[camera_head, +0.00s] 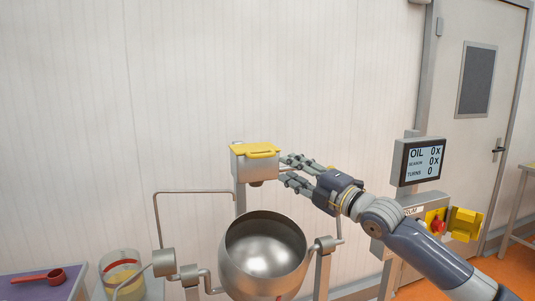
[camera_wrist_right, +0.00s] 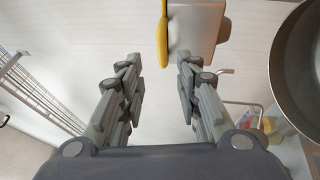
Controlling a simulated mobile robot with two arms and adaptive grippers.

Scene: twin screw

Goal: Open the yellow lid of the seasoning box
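The seasoning box (camera_head: 254,166) is a small grey metal box on a post behind the steel kettle. Its yellow lid (camera_head: 255,150) lies flat and shut on top, with a raised handle at the front edge. My right gripper (camera_head: 284,168) is just right of the box, fingers spread and pointing at it, with nothing between them. In the right wrist view the open right gripper (camera_wrist_right: 158,62) has the yellow lid (camera_wrist_right: 163,32) and the grey box (camera_wrist_right: 200,25) ahead of its fingertips. I cannot tell whether a fingertip touches the box. My left gripper is not in view.
A steel kettle (camera_head: 262,252) stands below the box. A display (camera_head: 420,162) on a post and a yellow control part (camera_head: 465,223) are on the right. A jar (camera_head: 122,274) and a red scoop (camera_head: 50,277) are at lower left. The wall area above the box is clear.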

